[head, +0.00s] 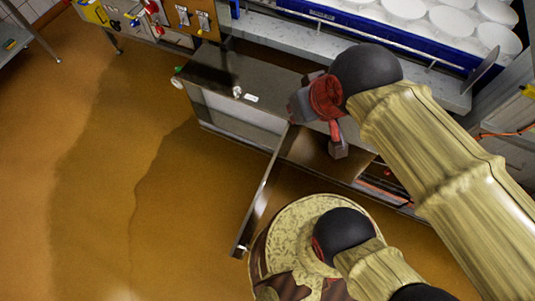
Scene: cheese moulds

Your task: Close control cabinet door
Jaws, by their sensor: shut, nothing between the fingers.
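The control cabinet (237,125) is a low grey metal box with a dark top, in the middle of the head view. Its door (262,195) stands open, a thin panel seen nearly edge-on, running from the cabinet's front down toward the bottom of the picture. Some of the cabinet's interior (378,188) shows at the right, with red and dark parts. My gripper (318,128), red and grey, is over the cabinet near the door's hinged end. It is shut and empty. I cannot tell whether it touches the door. My arm hides part of the cabinet's right side.
A blue conveyor or tray (375,35) with several white round moulds runs behind the cabinet. Wall panels with valves and switches (195,18) are at the top left. A metal table (18,40) stands in the upper left corner. The brown floor (120,180) at left is clear.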

